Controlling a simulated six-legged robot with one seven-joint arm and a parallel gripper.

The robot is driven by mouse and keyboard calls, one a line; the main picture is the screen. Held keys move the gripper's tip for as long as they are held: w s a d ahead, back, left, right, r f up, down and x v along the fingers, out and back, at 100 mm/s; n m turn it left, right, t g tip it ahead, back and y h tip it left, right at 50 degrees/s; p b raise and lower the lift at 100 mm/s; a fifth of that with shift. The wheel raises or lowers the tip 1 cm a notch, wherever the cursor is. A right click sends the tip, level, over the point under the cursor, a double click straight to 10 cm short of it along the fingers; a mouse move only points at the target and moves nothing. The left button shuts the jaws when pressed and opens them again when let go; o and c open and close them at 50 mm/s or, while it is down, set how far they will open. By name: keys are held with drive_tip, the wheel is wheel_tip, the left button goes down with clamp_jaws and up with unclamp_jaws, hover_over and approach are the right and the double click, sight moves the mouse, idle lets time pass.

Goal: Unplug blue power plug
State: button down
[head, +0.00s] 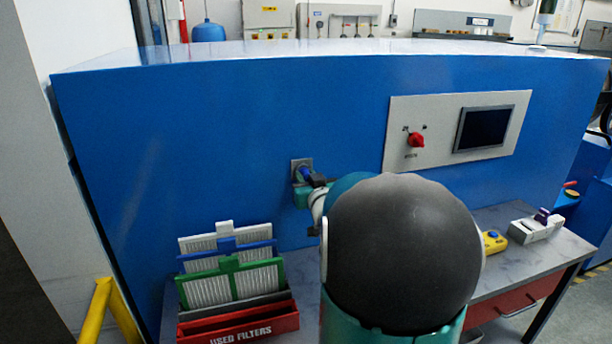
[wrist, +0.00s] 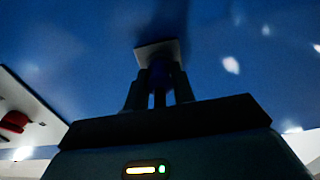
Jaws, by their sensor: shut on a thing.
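The blue power plug (head: 305,174) sits at a grey square socket plate (head: 301,163) on the front of the big blue cabinet (head: 240,120). My gripper (head: 316,181) is at the plug, shut on it. In the wrist view the two dark fingers of my gripper (wrist: 160,92) stand on both sides of the dark blue plug (wrist: 160,75), just in front of the socket plate (wrist: 157,48). My arm hides part of the cabinet front in the head view. The wrist view is dark, so whether the plug is fully seated cannot be told.
A control panel (head: 396,155) with a red knob and a screen is right of the socket. A red bin (head: 240,326) of used filters stands on the bench below left. A yellow device (head: 494,241) and a white box (head: 536,230) lie on the bench at right. A yellow rail (head: 103,300) is lower left.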

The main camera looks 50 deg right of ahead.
drive_tip(key=shift+v, duration=3)
